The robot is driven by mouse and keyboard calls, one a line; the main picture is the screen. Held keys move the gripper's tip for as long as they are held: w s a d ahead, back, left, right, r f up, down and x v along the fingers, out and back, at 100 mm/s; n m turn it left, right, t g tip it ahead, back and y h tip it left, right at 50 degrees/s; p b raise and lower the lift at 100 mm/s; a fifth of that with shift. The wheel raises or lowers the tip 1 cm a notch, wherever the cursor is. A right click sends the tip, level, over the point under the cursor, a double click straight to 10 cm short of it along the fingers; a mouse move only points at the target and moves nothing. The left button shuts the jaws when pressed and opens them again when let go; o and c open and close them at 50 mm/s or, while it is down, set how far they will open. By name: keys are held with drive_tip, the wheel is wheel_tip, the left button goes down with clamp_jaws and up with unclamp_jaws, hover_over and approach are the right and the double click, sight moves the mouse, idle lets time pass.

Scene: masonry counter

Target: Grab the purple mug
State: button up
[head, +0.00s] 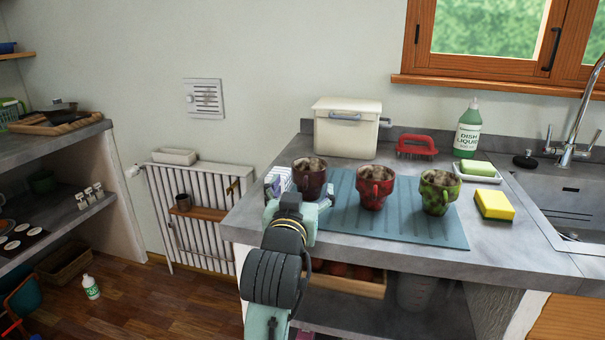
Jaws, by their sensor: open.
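A dark purple-brown mug (311,180) stands upright at the left end of a blue ribbed mat (345,222) on the counter. It is the leftmost of three mugs. My gripper (297,190) is open at the counter's front left edge, in front of this mug. Its fingers overlap the mug's lower left part in the picture. I cannot tell whether they touch it, and the lower part of the mug is partly hidden.
A red mug (374,188) and a green mottled mug (438,192) stand to the right on the mat. Behind are a cream box (345,135), a red brush (416,146) and a dish-liquid bottle (467,135). A yellow sponge (494,205) lies near the sink (570,205).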

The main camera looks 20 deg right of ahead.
sight(305, 180)
drive_tip(key=p+x, duration=0.1)
drive_tip(key=x, duration=0.5)
drive_tip(key=shift+w+d+p, duration=0.15)
drive_tip(key=shift+w+p, duration=0.15)
drive_tip(key=shift+p, duration=0.1)
drive_tip(key=c, duration=1.5)
